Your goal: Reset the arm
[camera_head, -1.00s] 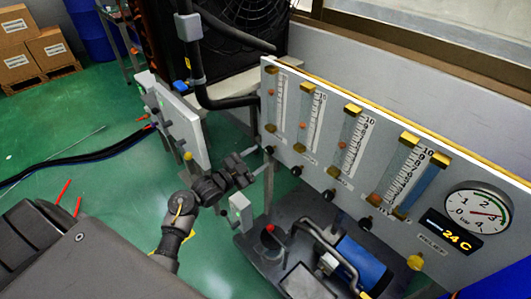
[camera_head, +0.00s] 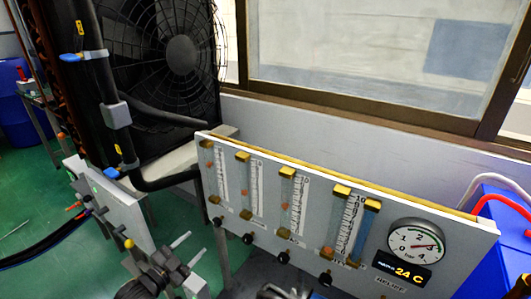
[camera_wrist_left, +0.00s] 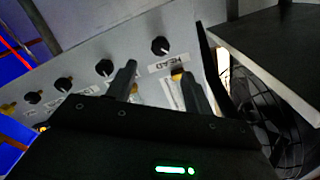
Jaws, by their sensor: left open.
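My left gripper (camera_head: 197,242) is low in the head view, left of the flowmeter panel (camera_head: 350,220). Its two light fingers are apart, with nothing between them. In the left wrist view the gripper (camera_wrist_left: 154,68) shows two dark fingers spread before the panel (camera_wrist_left: 140,68), which appears upside down. A black knob (camera_wrist_left: 160,45) shows beyond the fingers; I cannot tell whether they touch the panel. My right gripper is not in view.
The panel carries several black knobs, glass tubes and a round gauge (camera_head: 416,245). A large black fan (camera_head: 180,55) stands behind. A white box (camera_head: 125,215) is at the left, a blue container (camera_head: 505,255) at the right.

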